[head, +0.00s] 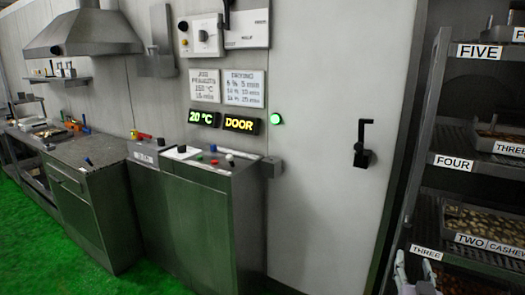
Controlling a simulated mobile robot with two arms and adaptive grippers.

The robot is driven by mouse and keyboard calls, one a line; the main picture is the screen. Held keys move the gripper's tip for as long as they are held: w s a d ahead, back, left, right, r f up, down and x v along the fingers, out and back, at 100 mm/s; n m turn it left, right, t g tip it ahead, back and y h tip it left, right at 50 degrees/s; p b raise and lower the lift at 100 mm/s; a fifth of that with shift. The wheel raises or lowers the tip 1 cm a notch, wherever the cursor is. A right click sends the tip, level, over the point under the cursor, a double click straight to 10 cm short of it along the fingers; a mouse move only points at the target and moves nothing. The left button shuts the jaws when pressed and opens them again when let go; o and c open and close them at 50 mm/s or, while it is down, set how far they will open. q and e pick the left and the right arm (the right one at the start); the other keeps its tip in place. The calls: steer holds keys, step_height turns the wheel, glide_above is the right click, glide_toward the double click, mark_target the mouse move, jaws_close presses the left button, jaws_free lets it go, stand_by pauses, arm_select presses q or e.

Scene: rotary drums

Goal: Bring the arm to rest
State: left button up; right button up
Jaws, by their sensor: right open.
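My right gripper (410,272) shows only in part at the bottom edge, in front of the lower shelves of the rack on the right. It is open, and I see nothing held in it. Most of my right arm is out of the picture. My left gripper and left arm are not in view.
A rack (443,125) with labelled shelves and trays of nuts (482,221) stands at the right, close to my right gripper. A grey door (330,130) with a black handle (363,145) is shut. Metal cabinets (205,215) line the wall. Green floor (60,255) is clear at the left.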

steer(key=a+f+n+g+y, duration=0.1)
steer(key=a+f+g+y, duration=0.15)
steer(key=f, duration=0.95)
steer(key=a+f+n+g+y, duration=0.15)
steer(key=a+f, duration=0.25)
steer(key=f, duration=0.7)
steer(key=s+a+f+n+g+y, duration=0.15)
steer(key=s+f, duration=0.25)
steer(key=f, duration=0.4)
steer(key=s+a+f+g, duration=0.2)
steer(key=s+f, duration=0.3)
steer(key=f, duration=0.4)
steer(key=s+f+g, duration=0.2)
steer(key=s+f, duration=0.5)
steer(key=s, duration=0.6)
steer(key=s+a+f+n+g, duration=0.1)
steer(key=s+f+g, duration=0.2)
steer(key=s+f, duration=0.5)
steer(key=s+f+n+g, duration=0.1)
steer(key=s+f+g, duration=0.2)
steer(key=s+f, duration=0.5)
steer(key=s, duration=1.1)
steer(key=shift+s+a+f+y, duration=0.2)
steer(key=shift+s+a+y, duration=0.05)
steer(key=shift+a+y, duration=0.15)
